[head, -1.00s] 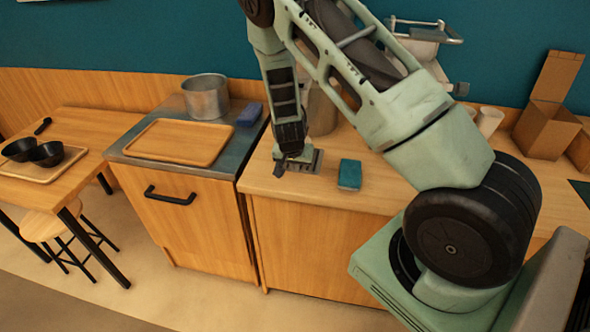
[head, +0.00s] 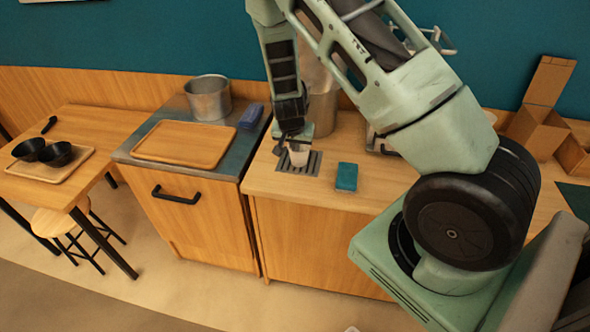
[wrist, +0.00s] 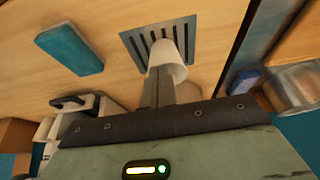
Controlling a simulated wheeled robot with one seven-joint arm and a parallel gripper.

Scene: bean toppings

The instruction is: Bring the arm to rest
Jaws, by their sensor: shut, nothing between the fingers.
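My gripper (head: 283,146) hangs over the counter, above a slotted metal grate (head: 313,165). A small white cup (head: 299,155) stands on the grate, close by the fingertips and partly hidden by the gripper. In the wrist view the fingers (wrist: 158,92) are together with nothing between them. The white cup (wrist: 168,56) shows just beyond the fingertips, over the grate (wrist: 128,42); I cannot tell how wide the gap between them is. My arm reaches across the right part of the head view and hides some of the counter.
A teal sponge (head: 347,177) lies right of the grate. A tall metal container (head: 322,108) stands behind my gripper. To the left are a wooden tray (head: 184,144), a pot (head: 208,98) and a blue block (head: 251,115). Cardboard boxes (head: 540,125) stand at the right.

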